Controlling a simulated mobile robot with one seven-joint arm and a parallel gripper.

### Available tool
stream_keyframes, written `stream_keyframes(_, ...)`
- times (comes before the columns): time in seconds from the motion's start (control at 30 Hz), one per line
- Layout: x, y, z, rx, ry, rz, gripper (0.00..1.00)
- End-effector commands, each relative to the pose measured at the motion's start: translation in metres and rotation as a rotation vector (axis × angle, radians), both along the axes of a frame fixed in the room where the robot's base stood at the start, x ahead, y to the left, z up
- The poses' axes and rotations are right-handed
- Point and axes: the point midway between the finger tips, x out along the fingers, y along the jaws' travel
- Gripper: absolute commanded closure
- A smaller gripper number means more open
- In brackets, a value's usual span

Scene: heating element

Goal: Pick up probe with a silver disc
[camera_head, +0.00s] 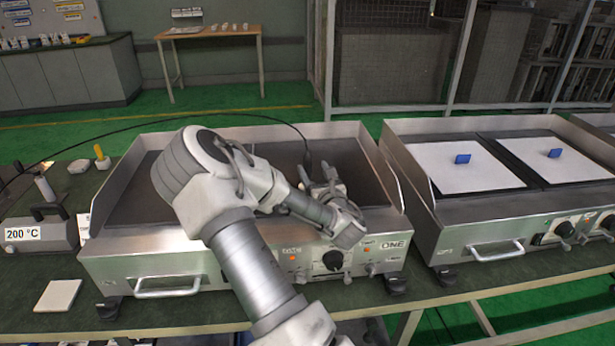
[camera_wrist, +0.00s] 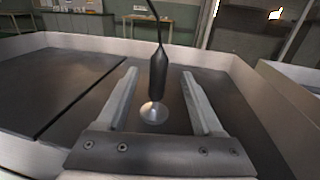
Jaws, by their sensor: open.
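The probe (camera_wrist: 158,78) is a black handle with a silver disc (camera_wrist: 153,113) at its lower end and a cable at its top. It stands about upright over the dark plate of the griddle (camera_wrist: 60,85). In the wrist view my gripper (camera_wrist: 160,82) is open, with one finger on each side of the probe and no visible contact. In the head view my gripper (camera_head: 323,185) is above the right half of the griddle, and the black probe top (camera_head: 307,160) shows just beyond it. The disc is hidden there.
The griddle's raised steel walls (camera_head: 385,180) surround the plate. A second griddle (camera_head: 485,200) with white sheets and blue handles stands to the right. A box marked 200 °C (camera_head: 40,232) and a white tile (camera_head: 58,296) are at the left. The probe's black cable (camera_head: 250,115) arches behind my arm.

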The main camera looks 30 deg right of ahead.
Motion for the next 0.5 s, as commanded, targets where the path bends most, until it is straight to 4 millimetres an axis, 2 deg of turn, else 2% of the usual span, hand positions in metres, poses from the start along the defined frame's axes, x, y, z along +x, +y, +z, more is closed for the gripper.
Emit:
stream_keyframes(0.17,0.009,-0.002,0.000,0.001,-0.001,0.001,0.32)
stream_keyframes(0.5,0.050,-0.014,-0.002,0.001,0.000,0.001,0.32)
